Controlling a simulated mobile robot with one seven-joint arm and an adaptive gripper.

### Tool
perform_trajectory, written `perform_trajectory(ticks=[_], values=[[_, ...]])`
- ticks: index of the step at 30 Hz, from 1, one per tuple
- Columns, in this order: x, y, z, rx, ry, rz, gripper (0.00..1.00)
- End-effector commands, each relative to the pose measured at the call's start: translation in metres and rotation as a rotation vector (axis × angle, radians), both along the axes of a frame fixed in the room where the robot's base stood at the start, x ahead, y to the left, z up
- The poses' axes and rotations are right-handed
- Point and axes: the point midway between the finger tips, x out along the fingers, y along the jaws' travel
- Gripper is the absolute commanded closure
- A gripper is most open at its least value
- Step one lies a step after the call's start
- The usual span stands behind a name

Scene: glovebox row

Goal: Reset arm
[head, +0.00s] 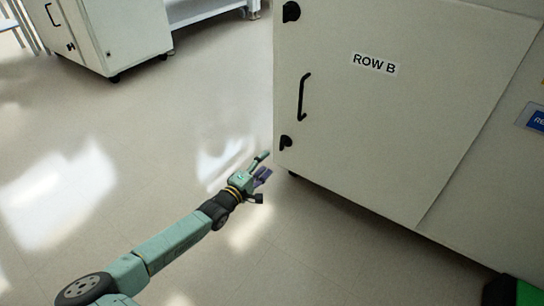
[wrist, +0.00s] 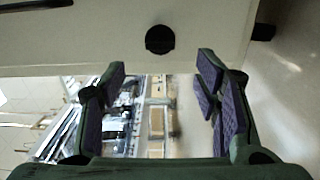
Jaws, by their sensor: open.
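My gripper (head: 262,172) is at the end of my outstretched arm in the head view, above the floor and just left of the lower corner of the ROW B cabinet (head: 440,110). In the wrist view my gripper (wrist: 160,95) shows its two purple-padded fingers wide apart, with nothing between them. A round black knob (wrist: 160,40) on a pale panel shows beyond the fingertips. I cannot tell from the pictures whether any part of my gripper touches the cabinet.
The cabinet door has a black handle (head: 303,97) and black latches. Another cabinet (head: 125,35) on casters stands at the far left, beside a white bench (head: 200,12). The floor (head: 150,140) left of my arm is clear. A green-and-black object (head: 525,292) is at the lower right.

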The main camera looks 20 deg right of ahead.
Motion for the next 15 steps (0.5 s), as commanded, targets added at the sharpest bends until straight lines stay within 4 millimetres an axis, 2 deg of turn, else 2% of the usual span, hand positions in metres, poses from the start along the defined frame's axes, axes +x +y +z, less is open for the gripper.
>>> perform_trajectory(ticks=[4, 15], values=[[-0.0091, 0.0120, 0.0001, 0.000, 0.000, 0.001, 0.43], [-0.0117, 0.0141, -0.0002, -0.001, 0.001, -0.001, 0.43]])
